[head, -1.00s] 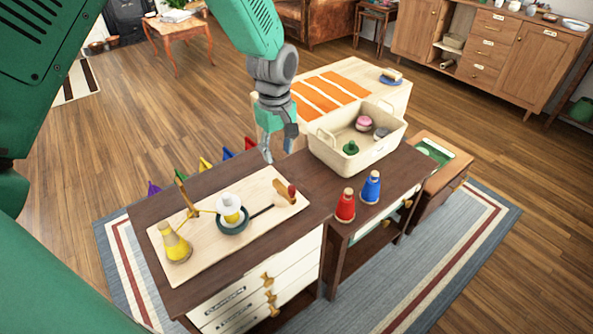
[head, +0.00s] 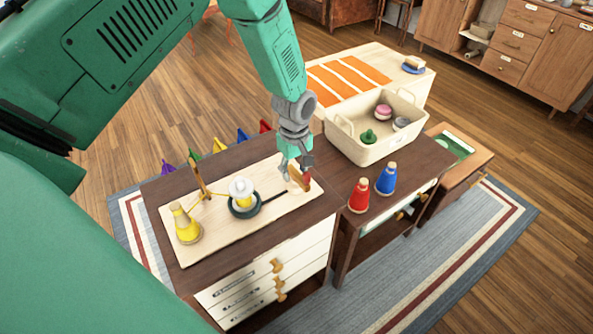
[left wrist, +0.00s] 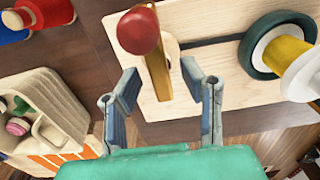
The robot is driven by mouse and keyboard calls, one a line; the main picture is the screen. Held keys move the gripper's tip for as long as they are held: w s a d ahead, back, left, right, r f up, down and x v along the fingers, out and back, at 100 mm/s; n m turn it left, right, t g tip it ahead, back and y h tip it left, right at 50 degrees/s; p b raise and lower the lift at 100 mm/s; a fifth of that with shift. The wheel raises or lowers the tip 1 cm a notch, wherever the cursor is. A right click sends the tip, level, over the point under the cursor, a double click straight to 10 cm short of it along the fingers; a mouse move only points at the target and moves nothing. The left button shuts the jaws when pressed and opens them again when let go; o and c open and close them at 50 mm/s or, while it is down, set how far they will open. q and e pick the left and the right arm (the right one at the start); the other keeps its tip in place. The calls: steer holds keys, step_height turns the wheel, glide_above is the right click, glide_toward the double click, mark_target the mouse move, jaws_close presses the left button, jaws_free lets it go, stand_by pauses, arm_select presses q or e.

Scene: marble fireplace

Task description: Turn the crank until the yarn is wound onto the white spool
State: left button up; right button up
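The yarn winder stands on a pale board (head: 270,215) on the dark cabinet. The white spool (head: 240,187), with yellow yarn low on it, sits on a dark green wheel (head: 244,210); it also shows in the left wrist view (left wrist: 305,78). A yellow yarn cone (head: 184,226) stands at the board's left, its yarn running past a wooden post (head: 197,178). The wooden crank with its red knob (left wrist: 138,30) is at the board's right end. My left gripper (head: 296,174) is open, its fingers apart on either side of the crank arm (left wrist: 158,75). My right gripper is not in view.
A cream basket (head: 370,150) with small items stands behind on the right. A red cone (head: 359,195) and a blue cone (head: 386,179) stand right of the board. Several coloured pennants (head: 219,146) line the cabinet's back edge.

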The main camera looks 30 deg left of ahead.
arm_select(q)
steer(key=shift+a+f, duration=0.4)
steer(key=shift+f, duration=0.05)
steer(key=shift+d, duration=0.1)
steer(key=shift+d+r, duration=0.15)
steer(key=shift+d, duration=0.25)
jaws_close()
steer(key=shift+a, duration=0.15)
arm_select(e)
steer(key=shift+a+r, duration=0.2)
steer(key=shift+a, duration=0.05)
